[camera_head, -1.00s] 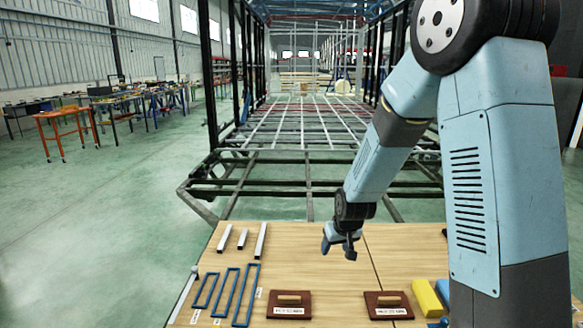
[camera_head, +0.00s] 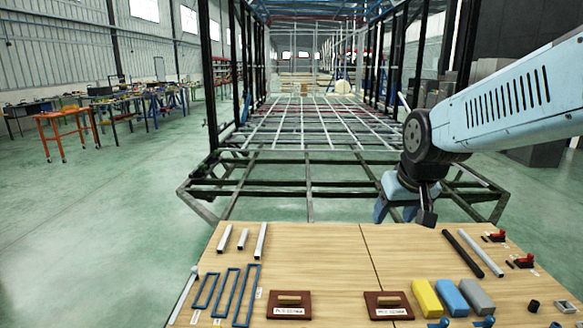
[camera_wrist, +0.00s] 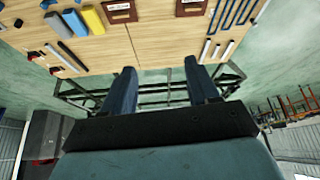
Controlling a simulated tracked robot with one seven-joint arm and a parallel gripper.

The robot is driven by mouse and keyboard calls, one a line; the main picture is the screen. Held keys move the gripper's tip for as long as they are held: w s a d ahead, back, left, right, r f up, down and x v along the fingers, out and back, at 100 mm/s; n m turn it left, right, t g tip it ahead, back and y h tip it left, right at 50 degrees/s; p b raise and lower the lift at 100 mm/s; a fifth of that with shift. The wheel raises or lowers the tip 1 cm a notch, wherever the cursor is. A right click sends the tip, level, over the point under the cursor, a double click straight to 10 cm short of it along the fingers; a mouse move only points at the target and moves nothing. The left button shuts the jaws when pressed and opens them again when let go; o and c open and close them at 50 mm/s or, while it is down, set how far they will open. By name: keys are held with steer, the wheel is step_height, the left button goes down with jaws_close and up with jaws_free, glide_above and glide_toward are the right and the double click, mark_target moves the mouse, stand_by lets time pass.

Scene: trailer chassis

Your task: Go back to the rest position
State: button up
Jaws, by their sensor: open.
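My gripper (camera_head: 406,216) is at the right of the head view, just past the far edge of the wooden table, with the trailer chassis (camera_head: 308,187) behind it. In the wrist view my gripper (camera_wrist: 160,80) shows two blue fingers well apart with nothing between them. The wooden table (camera_head: 330,262) appears upside down at the top of the wrist view. My gripper touches nothing that I can see.
On the table are blue rectangular frames (camera_head: 227,292), grey bars (camera_head: 243,238), two brown boards with handles (camera_head: 290,305) (camera_head: 388,306), a yellow block (camera_head: 427,298), a blue block (camera_head: 452,298), a grey block (camera_head: 478,296), tubes (camera_head: 481,252) and red clamps (camera_head: 523,261). An orange bench (camera_head: 64,127) stands far left.

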steer(key=s+d+r+m, duration=0.1)
steer(key=s+r, duration=0.3)
steer(key=s, duration=0.7)
steer(key=shift+d, duration=0.7)
